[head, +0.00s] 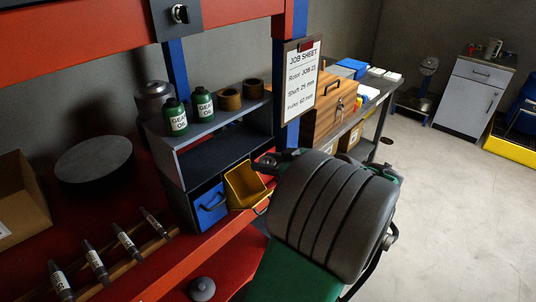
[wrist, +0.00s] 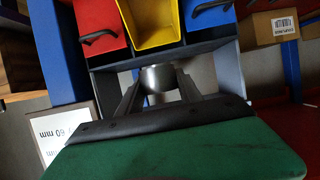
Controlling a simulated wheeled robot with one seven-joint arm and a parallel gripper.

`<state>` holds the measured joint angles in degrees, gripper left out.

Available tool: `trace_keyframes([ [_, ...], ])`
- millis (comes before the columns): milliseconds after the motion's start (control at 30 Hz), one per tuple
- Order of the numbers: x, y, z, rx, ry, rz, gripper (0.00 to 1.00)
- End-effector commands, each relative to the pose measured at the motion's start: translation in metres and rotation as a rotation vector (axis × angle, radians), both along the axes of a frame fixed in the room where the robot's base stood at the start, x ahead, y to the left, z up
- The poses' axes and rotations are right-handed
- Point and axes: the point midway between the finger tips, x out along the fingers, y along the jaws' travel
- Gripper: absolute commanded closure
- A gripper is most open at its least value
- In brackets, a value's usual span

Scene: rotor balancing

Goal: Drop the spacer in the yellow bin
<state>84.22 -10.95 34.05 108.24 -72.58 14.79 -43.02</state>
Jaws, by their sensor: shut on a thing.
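The spacer (wrist: 158,78), a short grey metal cylinder, is held between the two fingers of my gripper (wrist: 158,88) in the wrist view. The yellow bin (wrist: 152,45) is just beyond it in that view, between a red and a blue bin. The spacer is seen apart from the bin's edge, with a dark shelf edge between them in the picture. In the head view the yellow bin (head: 247,185) sits tilted out of the rack, its open top showing. My arm hides the gripper's fingers and the spacer there.
The blue bin (head: 208,204) is left of the yellow one; the red bin (wrist: 97,25) shows in the wrist view. Green oil bottles (head: 203,105) and brown rolls stand on the grey rack (head: 215,130). A job sheet (head: 303,80) hangs on the post. Shafts lie at front left.

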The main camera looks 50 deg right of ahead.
Motion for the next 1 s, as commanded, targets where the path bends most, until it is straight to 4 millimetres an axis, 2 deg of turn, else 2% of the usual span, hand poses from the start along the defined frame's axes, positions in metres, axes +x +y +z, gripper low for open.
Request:
trace_keyframes([
  [100, 0.018, 0.005, -0.010, -0.001, -0.001, 0.011, 1.00],
  [500, 0.060, 0.004, -0.036, 0.000, -0.001, 0.007, 1.00],
  [900, 0.067, 0.003, -0.039, -0.002, -0.001, 0.003, 1.00],
  [933, 0.067, 0.003, -0.039, -0.002, -0.001, 0.003, 0.56],
  [1000, 0.067, 0.003, -0.039, -0.002, -0.001, 0.003, 0.50],
])
